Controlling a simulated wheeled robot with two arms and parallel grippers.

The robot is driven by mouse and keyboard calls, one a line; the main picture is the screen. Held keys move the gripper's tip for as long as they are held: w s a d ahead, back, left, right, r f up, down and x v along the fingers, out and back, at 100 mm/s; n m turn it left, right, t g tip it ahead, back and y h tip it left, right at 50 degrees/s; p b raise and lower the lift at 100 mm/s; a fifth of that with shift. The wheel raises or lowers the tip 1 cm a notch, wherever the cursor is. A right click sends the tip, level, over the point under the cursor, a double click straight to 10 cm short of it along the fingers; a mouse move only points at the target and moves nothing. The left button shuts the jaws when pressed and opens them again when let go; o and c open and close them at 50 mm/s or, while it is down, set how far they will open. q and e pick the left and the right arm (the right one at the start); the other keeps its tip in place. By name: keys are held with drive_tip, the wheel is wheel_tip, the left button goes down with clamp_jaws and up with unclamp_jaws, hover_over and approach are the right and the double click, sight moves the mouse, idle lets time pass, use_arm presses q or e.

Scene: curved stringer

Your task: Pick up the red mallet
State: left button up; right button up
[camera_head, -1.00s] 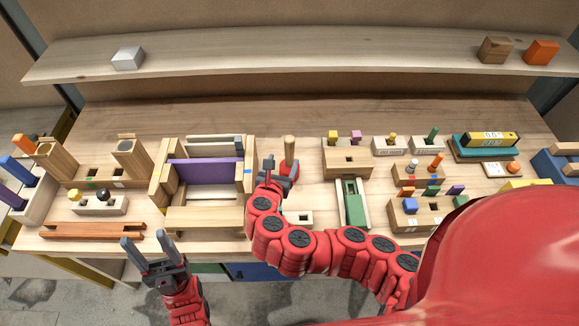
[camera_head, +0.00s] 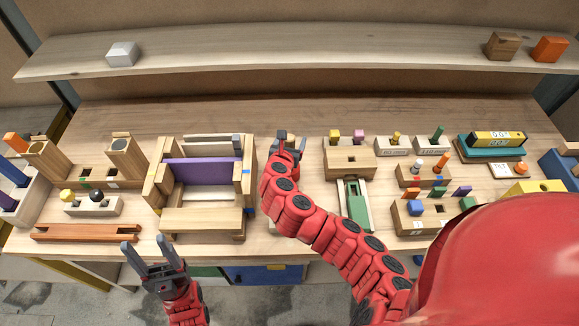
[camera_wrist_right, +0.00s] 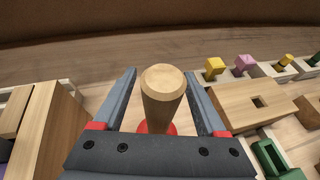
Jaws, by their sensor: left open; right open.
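The mallet stands upright with its pale wooden handle (camera_wrist_right: 163,98) pointing up; a bit of its red head (camera_wrist_right: 158,128) shows below in the right wrist view. My right gripper (camera_wrist_right: 163,92) is open, with one finger on each side of the handle and gaps between. In the head view my right gripper (camera_head: 291,140) is at the back middle of the bench, and it and its arm largely hide the mallet. My left gripper (camera_head: 146,247) is open and empty off the front edge of the bench, at the left.
A wooden frame with a purple board (camera_head: 202,172) stands left of the right gripper. A wooden block with a square hole (camera_head: 350,158) and a green piece (camera_head: 356,204) are to its right. Several small peg blocks fill the right side. A shelf (camera_head: 300,50) runs behind.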

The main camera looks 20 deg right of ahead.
drive_tip(key=shift+s, duration=0.1)
clamp_jaws()
drive_tip(key=shift+r, duration=0.1)
idle(1.1)
